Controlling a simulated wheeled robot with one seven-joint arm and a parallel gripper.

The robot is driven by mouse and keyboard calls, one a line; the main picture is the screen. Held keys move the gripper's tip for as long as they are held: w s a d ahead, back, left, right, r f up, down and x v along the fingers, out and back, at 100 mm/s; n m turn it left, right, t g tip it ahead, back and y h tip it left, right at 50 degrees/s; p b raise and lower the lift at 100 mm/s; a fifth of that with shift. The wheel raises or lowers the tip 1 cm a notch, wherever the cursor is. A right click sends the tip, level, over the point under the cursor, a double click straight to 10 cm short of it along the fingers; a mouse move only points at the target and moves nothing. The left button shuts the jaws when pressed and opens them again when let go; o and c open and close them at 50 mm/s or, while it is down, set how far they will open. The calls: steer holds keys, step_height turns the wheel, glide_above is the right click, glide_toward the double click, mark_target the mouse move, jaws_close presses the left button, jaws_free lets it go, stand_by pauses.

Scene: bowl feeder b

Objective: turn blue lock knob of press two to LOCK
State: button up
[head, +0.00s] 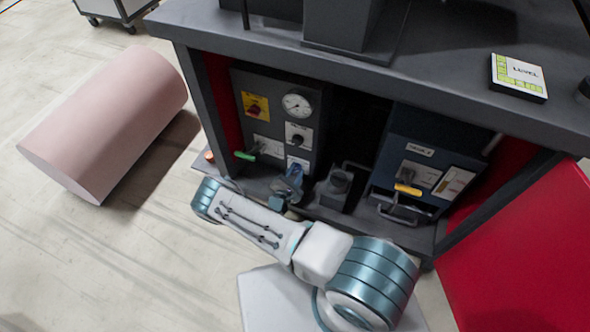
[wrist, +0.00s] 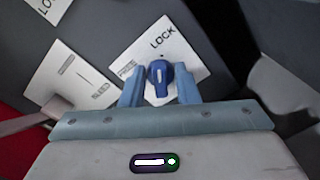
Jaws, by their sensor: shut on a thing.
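The blue lock knob (wrist: 159,77) sits on a white plate (wrist: 185,62) with LOCK printed at its upper edge and FREE at its left. A short white mark on the knob runs nearly upright in the wrist view, and a small dark dot on the plate lies just above the knob. My gripper (wrist: 160,88) has one blue finger on each side of the knob and is shut on it. In the head view my gripper (head: 291,181) reaches into the cabinet at the lower part of the grey control panel (head: 275,90), mostly covering the knob.
The panel carries a gauge (head: 297,105), a red-and-yellow switch (head: 255,106), a black knob (head: 298,139) and a green-handled lever (head: 247,155). A dark blue unit (head: 420,150) with a yellow handle stands right. The cabinet top (head: 440,85) overhangs; a red panel (head: 520,255) stands right.

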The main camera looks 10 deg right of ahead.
steer(key=shift+f+m+p, duration=0.1)
steer(key=shift+m+p, duration=0.25)
steer(key=shift+m, duration=0.45)
steer(key=shift+a, duration=0.1)
steer(key=o, duration=0.6)
steer(key=shift+o, duration=0.2)
steer(key=shift+s+a, duration=0.1)
steer(key=shift+s, duration=0.15)
steer(key=p+v, duration=0.3)
steer(key=v, duration=1)
